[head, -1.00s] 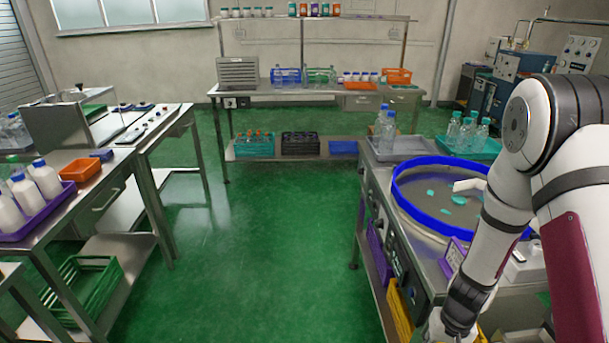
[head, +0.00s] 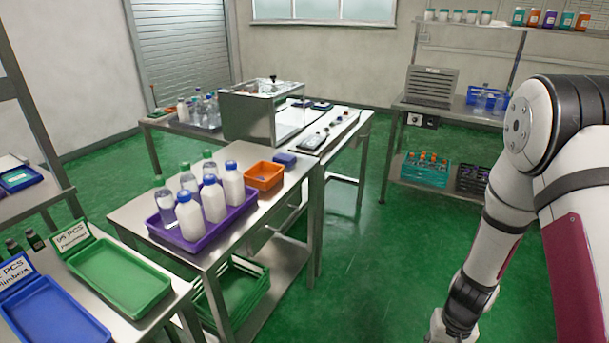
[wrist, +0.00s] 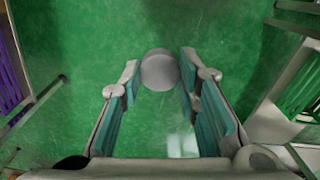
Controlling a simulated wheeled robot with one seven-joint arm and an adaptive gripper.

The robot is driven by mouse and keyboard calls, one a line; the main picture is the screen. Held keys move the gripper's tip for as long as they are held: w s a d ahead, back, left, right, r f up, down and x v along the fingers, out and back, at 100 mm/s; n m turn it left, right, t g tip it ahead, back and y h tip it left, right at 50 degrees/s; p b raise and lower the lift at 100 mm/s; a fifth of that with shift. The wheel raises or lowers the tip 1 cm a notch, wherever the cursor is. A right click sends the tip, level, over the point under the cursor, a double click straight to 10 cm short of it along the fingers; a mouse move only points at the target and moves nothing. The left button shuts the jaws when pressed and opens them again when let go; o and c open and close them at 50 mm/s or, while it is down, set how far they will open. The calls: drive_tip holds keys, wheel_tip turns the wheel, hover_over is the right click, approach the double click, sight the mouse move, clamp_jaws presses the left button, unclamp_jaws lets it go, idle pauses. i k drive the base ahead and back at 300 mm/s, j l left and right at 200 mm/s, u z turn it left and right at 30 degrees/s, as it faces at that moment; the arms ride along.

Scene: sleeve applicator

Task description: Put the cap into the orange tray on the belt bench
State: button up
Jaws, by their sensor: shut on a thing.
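My gripper (wrist: 160,76) is shut on a round pale grey cap (wrist: 159,68), held between its fingertips over the green floor in the wrist view. In the head view my wrist reaches the bottom edge, and the fingers and cap are out of the picture. A small orange tray (head: 264,177) stands on a steel bench (head: 232,243) left of centre in the head view, well to the left of my arm. Its inside looks empty from here.
A purple tray (head: 165,238) with several bottles stands beside the orange tray, and a small blue block (head: 284,159) lies behind it. Green (head: 122,276) and blue (head: 52,318) trays are at the front left. Open green floor (head: 372,255) lies between bench and arm.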

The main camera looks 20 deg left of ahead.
sight(269, 175)
drive_tip(key=i+j, duration=0.2)
drive_tip(key=i, duration=0.35)
drive_tip(key=i+j+u, duration=0.1)
drive_tip(key=i, duration=0.45)
drive_tip(key=i+j, duration=0.25)
drive_tip(key=i, duration=0.3)
drive_tip(key=j+u, duration=0.05)
